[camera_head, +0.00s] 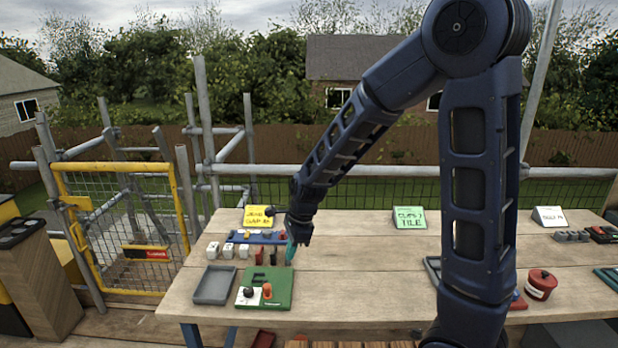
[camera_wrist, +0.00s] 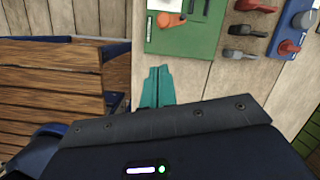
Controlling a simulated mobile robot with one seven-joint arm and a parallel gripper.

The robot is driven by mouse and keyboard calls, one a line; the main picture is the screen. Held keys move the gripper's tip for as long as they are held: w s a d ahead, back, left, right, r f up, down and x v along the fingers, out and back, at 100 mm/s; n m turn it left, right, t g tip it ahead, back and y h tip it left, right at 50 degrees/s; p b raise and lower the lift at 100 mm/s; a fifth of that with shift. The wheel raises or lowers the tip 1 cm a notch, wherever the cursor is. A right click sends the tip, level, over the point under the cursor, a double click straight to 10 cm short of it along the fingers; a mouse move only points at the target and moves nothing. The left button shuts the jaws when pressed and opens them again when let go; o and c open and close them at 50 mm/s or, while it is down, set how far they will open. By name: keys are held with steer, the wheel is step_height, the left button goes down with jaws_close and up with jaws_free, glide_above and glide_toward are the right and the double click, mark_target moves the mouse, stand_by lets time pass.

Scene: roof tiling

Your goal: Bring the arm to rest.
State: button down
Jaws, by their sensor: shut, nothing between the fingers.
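My gripper (camera_head: 291,252) hangs at the end of my bent arm, low over the left part of the wooden table (camera_head: 360,275). It points down, just right of the green board (camera_head: 284,283) and the small row of parts. In the wrist view its teal fingers (camera_wrist: 157,87) are together with nothing between them. The green board (camera_wrist: 205,42) lies beyond the fingers there, and a blue rack (camera_wrist: 274,47) with grey and red pieces lies to the right. I cannot tell the gripper's exact height above the table.
A grey tray (camera_head: 214,285) sits left of the green board. A yellow sign (camera_head: 258,217) and a green sign (camera_head: 409,218) stand at the back. A red pot (camera_head: 541,284) is at the right. A yellow gate (camera_head: 118,287) stands left. The table's middle looks clear.

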steer(key=d+r+n+t, duration=0.1)
steer(key=d+r+n, duration=0.3)
steer(key=d+r, duration=0.45)
steer(key=d+r+n+t, duration=0.25)
steer(key=d+r, duration=0.25)
steer(key=d, duration=0.6)
steer(key=s+d+r+n+h, duration=0.1)
steer(key=s+d+r+n, duration=0.2)
steer(key=d, duration=0.4)
steer(key=s+d+r+n+t+h, duration=0.1)
steer(key=s+d+r+n, duration=0.2)
steer(key=s+d, duration=0.3)
steer(key=shift+d+r+n+h, duration=0.2)
steer(key=shift+d+n+h, duration=0.2)
steer(key=shift+d+n, duration=0.65)
